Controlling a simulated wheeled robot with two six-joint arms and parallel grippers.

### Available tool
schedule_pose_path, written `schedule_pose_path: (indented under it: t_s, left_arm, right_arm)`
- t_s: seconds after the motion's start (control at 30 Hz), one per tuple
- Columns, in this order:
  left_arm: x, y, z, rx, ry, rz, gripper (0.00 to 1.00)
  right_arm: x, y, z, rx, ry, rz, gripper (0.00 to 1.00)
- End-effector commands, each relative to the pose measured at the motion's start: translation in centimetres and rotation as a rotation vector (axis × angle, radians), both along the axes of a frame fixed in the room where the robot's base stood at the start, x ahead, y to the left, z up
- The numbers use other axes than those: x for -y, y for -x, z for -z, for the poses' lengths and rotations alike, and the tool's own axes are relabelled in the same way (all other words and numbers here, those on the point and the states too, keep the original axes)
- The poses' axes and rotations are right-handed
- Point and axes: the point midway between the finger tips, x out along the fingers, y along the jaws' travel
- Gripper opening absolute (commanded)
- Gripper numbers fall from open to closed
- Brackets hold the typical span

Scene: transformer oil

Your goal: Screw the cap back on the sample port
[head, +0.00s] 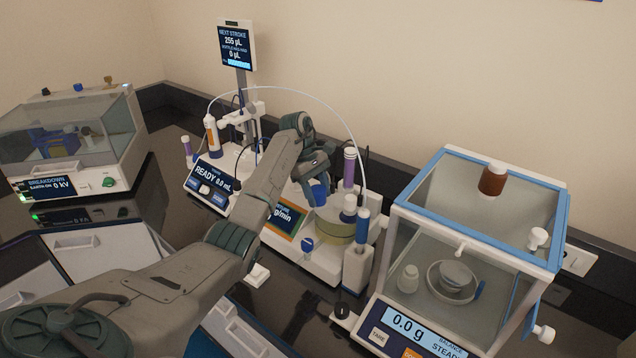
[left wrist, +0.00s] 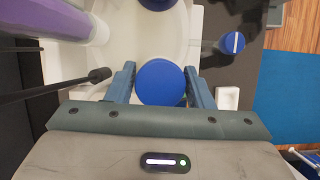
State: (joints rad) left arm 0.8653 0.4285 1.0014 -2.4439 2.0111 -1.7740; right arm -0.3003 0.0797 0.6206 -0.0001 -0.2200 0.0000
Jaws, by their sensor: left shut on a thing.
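My left gripper (head: 314,174) is shut on a round blue cap (head: 318,193). In the left wrist view the cap (left wrist: 160,82) sits between the two blue fingers of the gripper (left wrist: 161,88). The cap is held at the left side of the clear vessel (head: 336,230) with yellowish liquid, near its top. The sample port is hidden under the cap and gripper, so I cannot tell whether the cap touches it. My right gripper is not in view.
A thin clear hose arches overhead. The balance (head: 420,325) stands at the right, the breakdown tester (head: 95,190) at the far left.

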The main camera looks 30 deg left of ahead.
Motion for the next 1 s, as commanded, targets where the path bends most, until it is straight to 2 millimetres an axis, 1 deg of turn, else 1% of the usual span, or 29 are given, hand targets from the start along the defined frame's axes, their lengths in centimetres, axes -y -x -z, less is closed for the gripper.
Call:
schedule_pose_path:
  t_s: [0.2, 0.23, 0.33, 0.37, 0.67, 0.77, 1.0]
  left_arm:
    - [-0.01, -0.07, 0.09, 0.004, -0.001, 0.012, 0.16]
    - [-0.01, -0.07, 0.09, 0.005, 0.0, 0.012, 0.49]
    - [-0.01, -0.07, 0.08, 0.005, 0.0, 0.011, 0.69]
    - [-0.01, -0.07, 0.08, 0.005, 0.0, 0.011, 0.73]
    - [-0.04, -0.05, 0.19, 0.004, -0.002, -0.007, 0.73]
    - [-0.1, -0.02, 0.36, 0.005, -0.001, -0.082, 0.73]
    - [-0.11, -0.01, 0.23, 0.004, -0.002, -0.308, 0.73]
  right_arm:
    - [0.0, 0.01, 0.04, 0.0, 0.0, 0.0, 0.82]
    - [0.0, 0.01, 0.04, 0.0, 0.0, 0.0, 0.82]
    - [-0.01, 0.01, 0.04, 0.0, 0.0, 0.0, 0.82]
    - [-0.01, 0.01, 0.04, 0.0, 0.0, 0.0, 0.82]
    - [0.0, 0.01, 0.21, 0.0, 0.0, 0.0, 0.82]
    - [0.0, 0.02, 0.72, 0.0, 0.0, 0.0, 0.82]
    - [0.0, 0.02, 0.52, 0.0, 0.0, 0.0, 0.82]
